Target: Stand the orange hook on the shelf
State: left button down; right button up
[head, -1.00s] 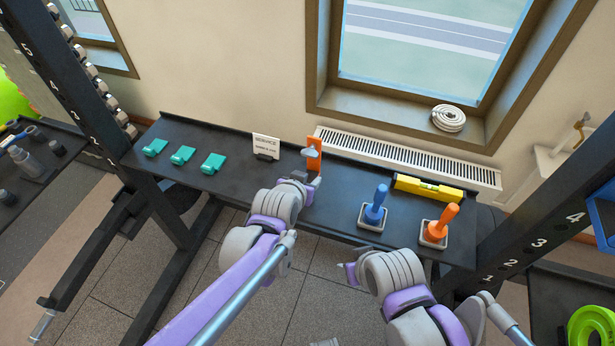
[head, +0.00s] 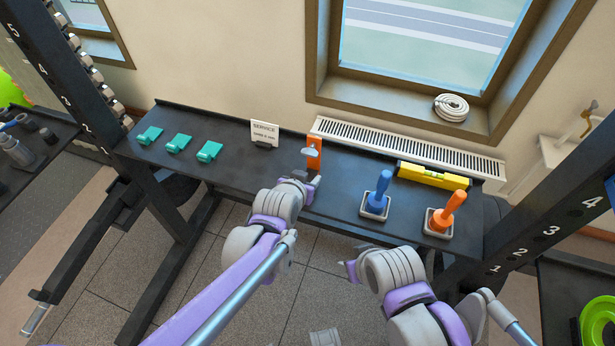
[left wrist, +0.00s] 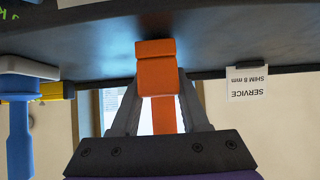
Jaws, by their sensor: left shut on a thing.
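The orange hook (head: 317,145) is upright at the middle of the black shelf (head: 335,192), just right of the service card. My left gripper (head: 313,166) is shut on it. In the left wrist view, which shows the scene upside down, the hook (left wrist: 157,75) sits between the two grey fingers, with its wider block end close to the shelf surface. I cannot tell whether the hook touches the shelf. My right gripper (head: 350,268) is in front of the shelf, apart from everything; its fingers are too unclear to read.
Several teal clips (head: 179,143) lie at the shelf's left. A service card (head: 265,133) stands behind the hook to the left. A blue-handled tool (head: 378,193), an orange-handled tool (head: 446,212) and a yellow level (head: 433,176) are on the right. Black uprights flank the shelf.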

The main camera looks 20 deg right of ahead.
pick_arm(q)
jog(key=shift+f, duration=0.25)
jog(key=shift+c, duration=1.6)
grip_release()
jog(key=p+v, duration=0.1)
jog(key=v, duration=1)
jog(key=s+a+r+n+g+y+p, duration=0.1)
jog(key=s+a+n+y+p, duration=0.2)
jog(key=s+a, duration=0.4)
jog(key=s+a+r+n+g+y+p, duration=0.1)
jog(key=s+a+p, duration=0.4)
jog(key=a, duration=1.4)
jog(key=s+n+g+y, duration=0.1)
jog(key=s+n+y, duration=0.1)
jog(key=shift+r+n+p, duration=0.2)
jog(key=shift+n+p, duration=0.15)
jog(key=shift+n, duration=0.05)
